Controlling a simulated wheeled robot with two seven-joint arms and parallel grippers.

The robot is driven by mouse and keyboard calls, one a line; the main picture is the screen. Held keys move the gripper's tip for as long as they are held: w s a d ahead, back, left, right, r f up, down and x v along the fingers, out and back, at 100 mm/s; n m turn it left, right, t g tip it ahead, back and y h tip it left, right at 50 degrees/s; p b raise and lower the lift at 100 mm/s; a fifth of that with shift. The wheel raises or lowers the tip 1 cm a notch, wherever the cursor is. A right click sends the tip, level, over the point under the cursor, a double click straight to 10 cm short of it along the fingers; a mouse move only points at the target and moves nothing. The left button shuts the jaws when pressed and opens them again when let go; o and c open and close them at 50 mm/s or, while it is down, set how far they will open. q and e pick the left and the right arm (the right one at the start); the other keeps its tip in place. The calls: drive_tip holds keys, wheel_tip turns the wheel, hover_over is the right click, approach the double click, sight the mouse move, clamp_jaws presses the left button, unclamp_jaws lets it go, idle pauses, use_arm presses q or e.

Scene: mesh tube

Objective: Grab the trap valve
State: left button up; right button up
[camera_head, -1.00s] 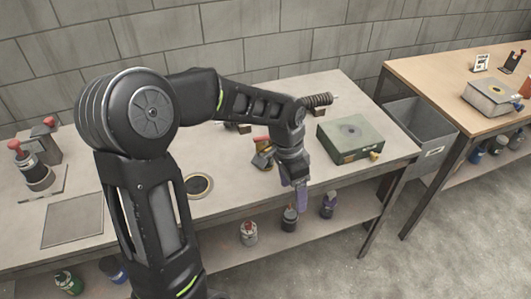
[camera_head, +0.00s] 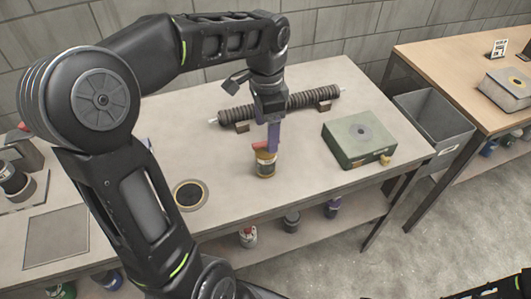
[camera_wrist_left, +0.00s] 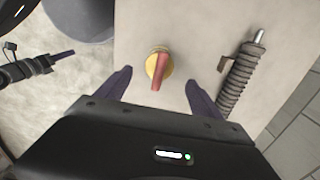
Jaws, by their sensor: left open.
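The trap valve (camera_head: 265,164) is a short yellow-brass body with a red handle, upright on the grey workbench (camera_head: 320,205) in the head view. In the left wrist view the valve (camera_wrist_left: 157,62) is seen from above, its red handle pointing down the picture. My left gripper (camera_head: 273,140) points down just above and behind the valve, partly overlapping it. Its two dark purple fingers are apart in the wrist view, with the valve's handle between their tips and nothing gripped. What looks like my right gripper (camera_wrist_left: 58,57) shows small at the wrist view's left edge, over the floor.
A ribbed mesh tube (camera_head: 300,100) lies on small brackets behind the valve. A green-grey box (camera_head: 350,152) stands to its right, a round black-and-yellow port (camera_head: 189,195) to its left. A grey bin (camera_head: 437,122) sits between the benches. The bench front is clear.

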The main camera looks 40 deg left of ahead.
use_arm(q)
drive_tip(key=shift+s+d, duration=0.1)
drive_tip(key=shift+f, duration=1.3)
drive_tip(key=shift+f, duration=2.6)
drive_tip(key=c, duration=1.6)
drive_tip(key=shift+r, duration=0.1)
drive_tip(key=shift+c, duration=0.2)
wheel_tip(320, 180, up, 10)
drive_tip(key=shift+f, duration=0.1)
